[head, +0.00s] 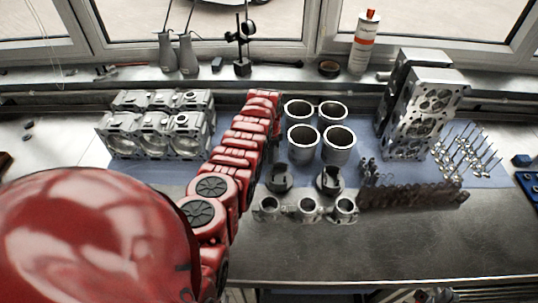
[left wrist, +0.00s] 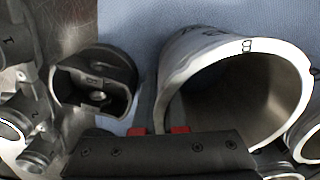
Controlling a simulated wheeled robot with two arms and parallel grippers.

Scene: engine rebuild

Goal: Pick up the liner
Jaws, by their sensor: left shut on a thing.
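Several silver liners stand upright on the blue mat in the head view, the near left liner (head: 303,143) among them. In the left wrist view a liner (left wrist: 296,100) with a figure on its rim, open end towards the camera, fills the right half. My left gripper (left wrist: 158,131) shows there as a black body with two red tips beside the liner's lower left wall. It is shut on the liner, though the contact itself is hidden. My right gripper is out of view.
Dark pistons (head: 330,180) and rods (head: 306,209) lie in front of the liners. An engine block (head: 160,125) stands left, cylinder heads (head: 420,110) right, with upright valves (head: 465,150) beyond. The front of the metal bench (head: 400,245) is clear.

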